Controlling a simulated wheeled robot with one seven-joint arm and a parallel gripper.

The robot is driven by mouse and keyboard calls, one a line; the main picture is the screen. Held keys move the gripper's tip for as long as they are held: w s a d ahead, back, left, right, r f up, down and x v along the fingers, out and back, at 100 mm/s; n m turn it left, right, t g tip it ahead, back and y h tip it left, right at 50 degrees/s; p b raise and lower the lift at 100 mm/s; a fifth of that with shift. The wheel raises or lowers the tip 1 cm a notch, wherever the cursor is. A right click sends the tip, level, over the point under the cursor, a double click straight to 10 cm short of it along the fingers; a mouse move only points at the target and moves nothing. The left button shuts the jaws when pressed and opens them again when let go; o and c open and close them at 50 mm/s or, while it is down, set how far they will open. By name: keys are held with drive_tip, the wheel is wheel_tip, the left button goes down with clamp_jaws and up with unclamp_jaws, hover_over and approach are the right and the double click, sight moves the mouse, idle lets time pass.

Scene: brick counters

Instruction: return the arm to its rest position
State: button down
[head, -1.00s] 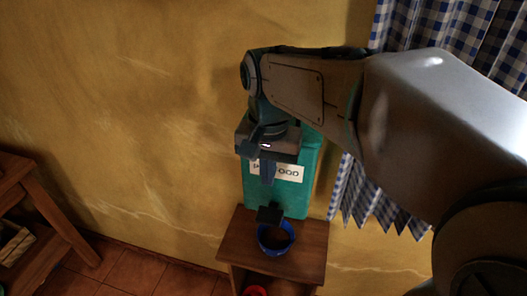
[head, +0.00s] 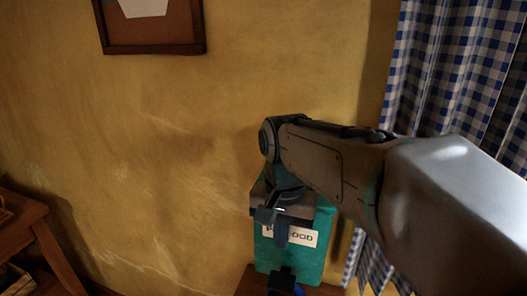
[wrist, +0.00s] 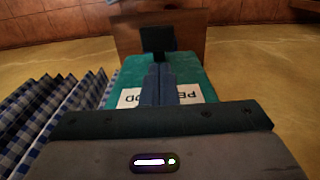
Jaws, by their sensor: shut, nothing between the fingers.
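My gripper (head: 281,244) hangs at the end of my arm in front of a green bag (head: 300,262) with a white label in the head view. Its fingers are together with nothing between them. They also show shut in the wrist view (wrist: 158,68), over the upside-down label of the green bag (wrist: 190,80). A small black square piece on a short stem (wrist: 157,40) shows just beyond the fingertips; I cannot tell what it is. It also shows below the fingers in the head view (head: 281,279).
The bag stands on a small wooden stand (head: 252,281), with a sliver of a blue bowl (head: 298,290) at the bottom edge. A blue checked curtain (head: 415,70) hangs at right. A wooden shelf unit (head: 40,240) is at left. The wall between is bare below a framed board (head: 155,48).

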drive_tip(key=s+d+f+n+t, duration=0.3)
drive_tip(key=s+d+f, duration=0.3)
drive_tip(key=d, duration=0.4)
drive_tip(key=shift+s+f+n, duration=0.2)
drive_tip(key=shift+s+n, duration=0.4)
drive_tip(key=shift+s, duration=0.15)
